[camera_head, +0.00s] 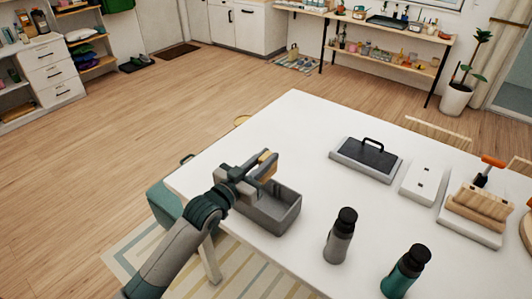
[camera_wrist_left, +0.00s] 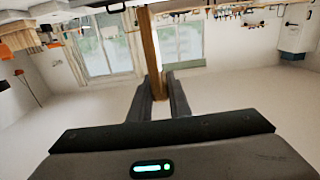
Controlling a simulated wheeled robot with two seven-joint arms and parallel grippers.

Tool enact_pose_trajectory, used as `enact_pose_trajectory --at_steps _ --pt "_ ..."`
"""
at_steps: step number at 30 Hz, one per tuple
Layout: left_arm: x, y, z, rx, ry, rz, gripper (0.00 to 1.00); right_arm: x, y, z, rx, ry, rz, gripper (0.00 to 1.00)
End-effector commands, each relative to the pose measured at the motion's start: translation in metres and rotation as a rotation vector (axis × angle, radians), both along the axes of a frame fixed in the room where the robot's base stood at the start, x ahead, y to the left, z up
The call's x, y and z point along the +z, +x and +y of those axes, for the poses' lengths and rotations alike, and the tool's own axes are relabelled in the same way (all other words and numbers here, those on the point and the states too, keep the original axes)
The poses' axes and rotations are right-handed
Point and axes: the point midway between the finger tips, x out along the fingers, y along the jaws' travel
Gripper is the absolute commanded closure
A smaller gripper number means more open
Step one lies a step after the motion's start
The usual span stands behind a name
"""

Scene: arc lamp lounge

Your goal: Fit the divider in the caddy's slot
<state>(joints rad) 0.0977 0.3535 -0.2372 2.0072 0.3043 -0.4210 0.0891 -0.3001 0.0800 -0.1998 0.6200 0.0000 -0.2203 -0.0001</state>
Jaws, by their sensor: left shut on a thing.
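The grey caddy (camera_head: 284,217) is an open box on the white table's near left part. My left gripper (camera_head: 262,166) is over the caddy's far left end, shut on the tan wooden divider (camera_head: 268,171). In the left wrist view the divider (camera_wrist_left: 149,45) is a narrow wooden strip between the two dark fingers (camera_wrist_left: 160,98). The divider looks to be above the caddy's rim. The slot is not clear to see, and the gripper and arm hide part of the caddy. My right gripper is not in view.
On the white table (camera_head: 300,130), a grey bottle (camera_head: 340,238) and a green bottle (camera_head: 405,272) stand right of the caddy. The table's far left is clear.

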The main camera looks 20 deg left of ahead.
Motion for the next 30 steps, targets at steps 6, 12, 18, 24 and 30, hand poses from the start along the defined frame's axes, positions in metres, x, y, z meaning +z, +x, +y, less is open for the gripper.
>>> enact_pose_trajectory --at_steps 6,12,18,24,30 --pt "0.000 0.000 0.000 0.000 0.000 0.000 1.00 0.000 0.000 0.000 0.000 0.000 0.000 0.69" --pt "0.000 0.000 0.000 0.000 0.000 0.000 1.00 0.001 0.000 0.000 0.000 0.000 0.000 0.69" --pt "-0.005 0.000 0.000 0.000 -0.001 0.001 1.00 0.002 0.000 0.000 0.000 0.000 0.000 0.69" --pt "-0.019 0.000 0.000 0.001 -0.001 0.001 1.00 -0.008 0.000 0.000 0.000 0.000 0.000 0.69" --pt "-0.035 0.000 0.000 0.001 0.000 0.001 1.00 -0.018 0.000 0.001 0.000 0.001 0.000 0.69"
